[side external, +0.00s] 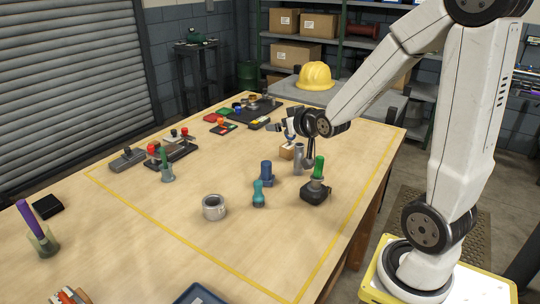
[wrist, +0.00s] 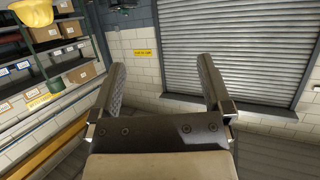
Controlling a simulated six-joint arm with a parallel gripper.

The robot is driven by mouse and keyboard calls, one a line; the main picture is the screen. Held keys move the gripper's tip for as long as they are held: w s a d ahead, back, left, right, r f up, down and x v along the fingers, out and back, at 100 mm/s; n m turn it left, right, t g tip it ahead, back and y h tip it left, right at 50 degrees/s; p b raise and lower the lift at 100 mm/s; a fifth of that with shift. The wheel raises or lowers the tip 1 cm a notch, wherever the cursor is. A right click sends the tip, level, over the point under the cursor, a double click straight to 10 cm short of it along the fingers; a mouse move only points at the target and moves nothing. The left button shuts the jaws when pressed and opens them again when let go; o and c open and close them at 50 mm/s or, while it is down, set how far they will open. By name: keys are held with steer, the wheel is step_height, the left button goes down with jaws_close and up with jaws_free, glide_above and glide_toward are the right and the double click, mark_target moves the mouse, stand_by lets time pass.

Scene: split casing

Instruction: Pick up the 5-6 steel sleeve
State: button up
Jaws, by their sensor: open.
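My gripper (wrist: 160,65) is open in the wrist view, with nothing between its fingers. In the side external view my gripper (side external: 284,128) is above the far half of the table, pointing away from the tabletop parts. A slim grey metal cylinder (side external: 299,160) stands upright below my wrist, partly behind it. A short, wide grey metal ring (side external: 213,207) lies on the table nearer the camera, apart from my gripper. I cannot tell which of these is the 5-6 steel sleeve. No table part shows in the wrist view.
A blue part (side external: 266,173), a teal part (side external: 258,194) and a dark block with a green-topped post (side external: 316,190) stand nearby. A yellow hard hat (side external: 315,76) is behind.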

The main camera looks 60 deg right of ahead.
steer(key=w+a+f+m+g+y, duration=0.4)
steer(key=w+f+m+g+y, duration=0.3)
steer(key=m, duration=0.5)
steer(key=w+a+r+m+g+y, duration=0.2)
steer(key=w+a+r+m+y, duration=0.2)
steer(key=a+r+y, duration=0.55)
steer(key=shift+y, duration=0.85)
steer(key=shift+d+f, duration=0.25)
steer(key=shift+f, duration=2.9)
steer(key=shift+d+f, duration=0.2)
steer(key=shift+f, duration=3)
steer(key=shift+d+f, duration=0.25)
steer(key=shift+f, duration=2.9)
